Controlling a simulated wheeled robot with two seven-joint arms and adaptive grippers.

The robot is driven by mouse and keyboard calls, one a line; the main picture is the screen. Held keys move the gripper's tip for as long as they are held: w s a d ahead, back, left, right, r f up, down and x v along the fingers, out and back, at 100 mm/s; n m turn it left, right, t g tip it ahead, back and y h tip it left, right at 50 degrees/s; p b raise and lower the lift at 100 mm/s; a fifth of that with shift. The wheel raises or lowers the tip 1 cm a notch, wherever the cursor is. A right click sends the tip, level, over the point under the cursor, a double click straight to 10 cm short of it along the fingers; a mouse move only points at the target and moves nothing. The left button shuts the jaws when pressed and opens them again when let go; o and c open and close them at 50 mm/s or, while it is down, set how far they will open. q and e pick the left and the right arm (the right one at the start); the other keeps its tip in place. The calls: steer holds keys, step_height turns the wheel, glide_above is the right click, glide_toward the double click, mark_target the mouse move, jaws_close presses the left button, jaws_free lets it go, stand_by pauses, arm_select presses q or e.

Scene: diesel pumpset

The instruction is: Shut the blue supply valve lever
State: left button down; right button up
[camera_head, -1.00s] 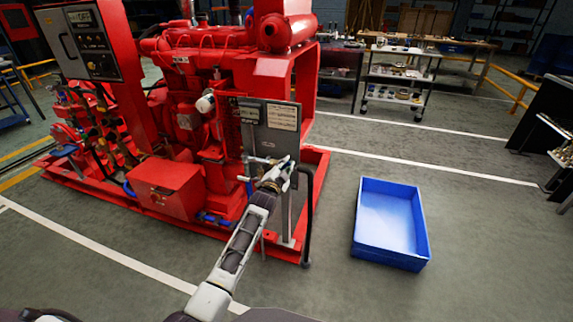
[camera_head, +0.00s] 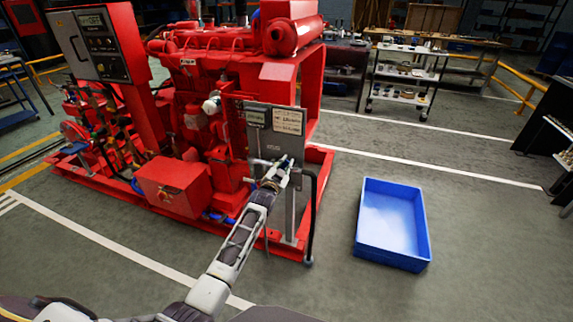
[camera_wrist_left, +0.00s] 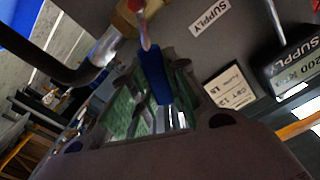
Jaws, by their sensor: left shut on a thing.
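The blue supply valve lever (camera_wrist_left: 153,75) shows in the left wrist view. It lies between the green-padded fingers of my left gripper (camera_wrist_left: 150,100), which is shut on it. The lever's near end is within the fingers. Its far end meets a reddish stem by a brass valve body (camera_wrist_left: 122,20), beside a grey panel with a SUPPLY label (camera_wrist_left: 210,17). In the head view my left gripper (camera_head: 275,176) is at the front of the grey panel (camera_head: 274,143) on the red pumpset (camera_head: 195,130); the lever is too small to tell there. My right gripper is not in view.
A black hose (camera_head: 312,220) hangs at the panel's right edge, close to my left gripper. An empty-looking blue crate (camera_head: 392,260) stands on the floor to the right. A shelf cart (camera_head: 402,75) is behind. The floor between the crate and the pumpset is clear.

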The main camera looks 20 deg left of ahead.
arm_select(q)
steer(key=shift+a+r+n+p, duration=0.2)
steer(key=shift+a+n+p, duration=0.6)
steer(key=shift+n, duration=0.4)
steer(key=shift+a+n+p, duration=0.65)
steer(key=shift+n+p, duration=0.05)
steer(key=shift+n, duration=0.6)
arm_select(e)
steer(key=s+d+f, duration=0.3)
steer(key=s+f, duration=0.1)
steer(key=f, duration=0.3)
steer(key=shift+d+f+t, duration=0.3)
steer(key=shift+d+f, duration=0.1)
arm_select(q)
steer(key=c, duration=1.4)
jaws_free()
steer(key=shift+o, duration=0.2)
steer(key=shift+r, duration=0.1)
steer(key=shift+s, duration=0.15)
steer(key=s, duration=1.1)
steer(key=shift+s+a, duration=0.25)
steer(key=shift+s, duration=0.05)
